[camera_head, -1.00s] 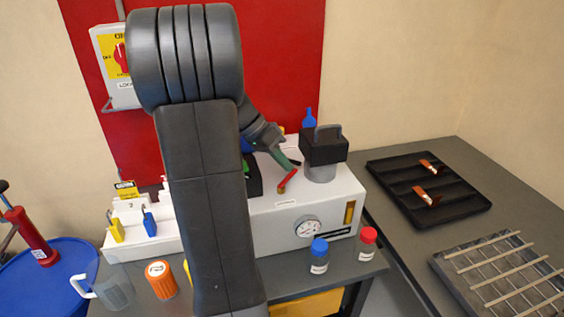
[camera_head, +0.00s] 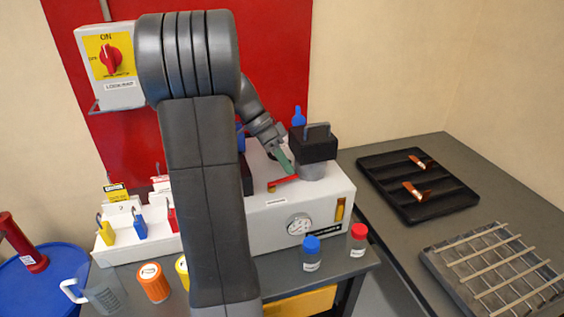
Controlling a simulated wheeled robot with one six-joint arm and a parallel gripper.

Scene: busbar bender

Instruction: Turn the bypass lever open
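The bypass lever (camera_head: 283,182) is a small red handle on a brass stem, on top of the white bender housing (camera_head: 330,190). It points to the right, nearly level across the picture. My gripper (camera_head: 288,166) reaches down from the upper left, its greenish finger beside or on the lever's right half. I cannot tell if it touches the lever. Only one finger shows clearly, so its opening is unclear. My own arm hides the left part of the housing top.
A black-topped cylinder block (camera_head: 313,146) stands close right of my gripper. A gauge (camera_head: 299,224) is on the housing front. Blue-capped (camera_head: 312,252) and red-capped (camera_head: 358,240) bottles stand before it. A black tray (camera_head: 387,190) with copper pieces lies on the right bench.

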